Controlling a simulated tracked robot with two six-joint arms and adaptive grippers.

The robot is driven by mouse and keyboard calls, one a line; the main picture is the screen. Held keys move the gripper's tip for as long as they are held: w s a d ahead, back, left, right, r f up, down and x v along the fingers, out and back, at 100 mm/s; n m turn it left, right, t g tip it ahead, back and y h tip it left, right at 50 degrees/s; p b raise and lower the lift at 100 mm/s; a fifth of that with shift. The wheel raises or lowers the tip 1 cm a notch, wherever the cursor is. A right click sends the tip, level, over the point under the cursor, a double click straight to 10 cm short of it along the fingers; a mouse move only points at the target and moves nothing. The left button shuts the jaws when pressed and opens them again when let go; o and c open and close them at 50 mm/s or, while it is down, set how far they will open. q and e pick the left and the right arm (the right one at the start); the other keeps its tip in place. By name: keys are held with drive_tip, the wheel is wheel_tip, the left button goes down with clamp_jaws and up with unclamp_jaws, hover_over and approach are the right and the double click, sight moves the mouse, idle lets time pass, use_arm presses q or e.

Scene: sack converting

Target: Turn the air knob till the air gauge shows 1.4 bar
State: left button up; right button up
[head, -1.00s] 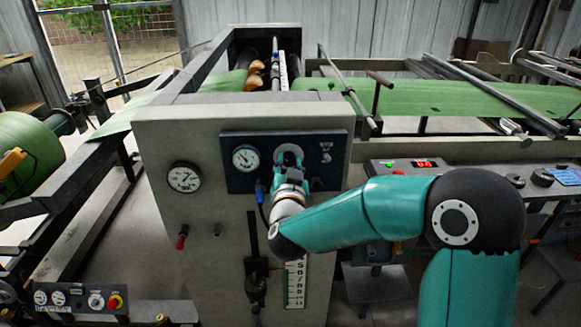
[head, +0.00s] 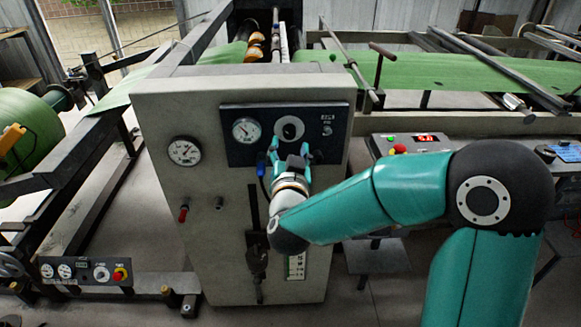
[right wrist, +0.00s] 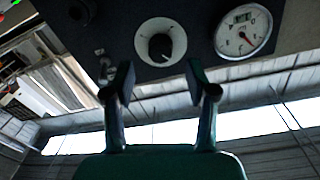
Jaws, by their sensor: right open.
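The air knob (head: 289,128) is a dark knob on a pale round plate on the black panel (head: 329,141). It also shows in the right wrist view (right wrist: 160,47). The air gauge (head: 246,130), small and white-faced, is left of the knob in the head view and right of it in the right wrist view (right wrist: 243,30). Its needle shows, but I cannot read an exact value. My right gripper (head: 291,153) is open, its fingers apart below the knob and empty; the right wrist view shows both fingertips (right wrist: 160,80) clear of it. My left gripper is out of view.
A larger gauge (head: 184,151) sits on the grey cabinet (head: 165,112) left of the panel. A blue fitting (head: 261,165) is close left of my right gripper. A red-handled valve (head: 183,214) is lower left. A console with a red display (head: 426,138) is to the right.

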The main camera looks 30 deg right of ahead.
drive_tip(key=v, duration=0.7)
drive_tip(key=shift+s, duration=0.2)
drive_tip(key=s+a+f+n+g+y+p, duration=0.1)
drive_tip(key=a+f+n+g+y+p, duration=0.2)
drive_tip(key=f, duration=0.9)
drive_tip(key=f+n+g+y+p, duration=0.25)
drive_tip(key=f+y+p, duration=0.2)
drive_tip(key=f, duration=0.85)
drive_tip(key=s+a+f+n+g+y, duration=0.1)
drive_tip(key=s+a+f+g+y, duration=0.2)
drive_tip(key=s+a, duration=0.4)
drive_tip(key=s+a+f+n+g+y+p, duration=0.1)
drive_tip(key=s+a+f+g+y, duration=0.2)
drive_tip(key=s+a+f+g, duration=0.3)
drive_tip(key=s+a+f, duration=0.1)
drive_tip(key=s, duration=0.3)
drive_tip(key=shift+f, duration=0.25)
